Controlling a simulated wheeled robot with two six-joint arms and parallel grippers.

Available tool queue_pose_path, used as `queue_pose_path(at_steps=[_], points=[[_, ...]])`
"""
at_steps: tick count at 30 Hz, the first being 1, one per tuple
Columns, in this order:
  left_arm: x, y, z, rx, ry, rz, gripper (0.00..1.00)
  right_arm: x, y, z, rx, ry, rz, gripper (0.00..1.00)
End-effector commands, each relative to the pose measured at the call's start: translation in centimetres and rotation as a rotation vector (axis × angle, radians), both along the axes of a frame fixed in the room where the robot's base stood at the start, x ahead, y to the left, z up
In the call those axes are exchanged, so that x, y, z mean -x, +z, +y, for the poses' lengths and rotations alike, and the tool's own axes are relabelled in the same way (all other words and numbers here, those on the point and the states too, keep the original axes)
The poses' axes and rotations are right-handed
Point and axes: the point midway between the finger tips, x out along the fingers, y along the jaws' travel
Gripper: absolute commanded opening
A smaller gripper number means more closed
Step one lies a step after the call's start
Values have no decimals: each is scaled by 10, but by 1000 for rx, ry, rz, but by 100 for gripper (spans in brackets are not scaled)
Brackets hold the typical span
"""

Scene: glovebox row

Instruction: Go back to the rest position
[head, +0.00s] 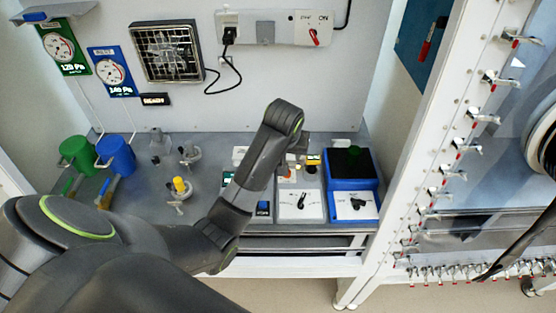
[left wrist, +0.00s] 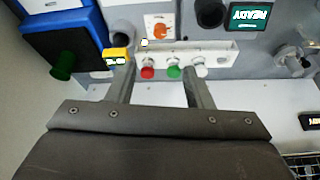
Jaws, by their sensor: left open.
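My left arm comes in from the lower left in the head view and reaches over the grey bench. Its gripper (head: 294,158) is at the back of the bench, mostly hidden by my own wrist. In the left wrist view the two fingers of my left gripper (left wrist: 160,78) are apart with nothing held between them. Beyond the fingertips is a white strip with a red button (left wrist: 147,72), a green button (left wrist: 173,71) and a white button (left wrist: 198,71). I cannot tell whether a finger touches the strip. My right gripper is not in view.
A blue box (head: 369,185) with a black top stands right of my left gripper. A green cup (head: 75,151) and a blue cup (head: 116,152) are at the bench's left. A white frame with several clamps (head: 467,147) rises at the right. A fan grille (head: 166,52) hangs on the back wall.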

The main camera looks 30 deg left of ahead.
Motion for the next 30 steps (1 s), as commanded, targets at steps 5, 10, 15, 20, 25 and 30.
queue_pose_path(at_steps=[5, 10, 15, 20, 25, 30], points=[[-3, 5, -1, 0, -1, 1, 47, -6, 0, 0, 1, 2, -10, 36], [-3, 5, -1, 0, -1, 1, 47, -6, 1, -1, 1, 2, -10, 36], [-3, 4, -1, -1, -1, 1, 47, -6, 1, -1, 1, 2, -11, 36], [1, 1, 1, -1, -3, 4, 47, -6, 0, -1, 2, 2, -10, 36], [37, -29, 11, -8, -30, 18, 47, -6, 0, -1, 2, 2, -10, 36], [103, -66, 25, -25, -81, 36, 47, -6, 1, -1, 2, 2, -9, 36]])
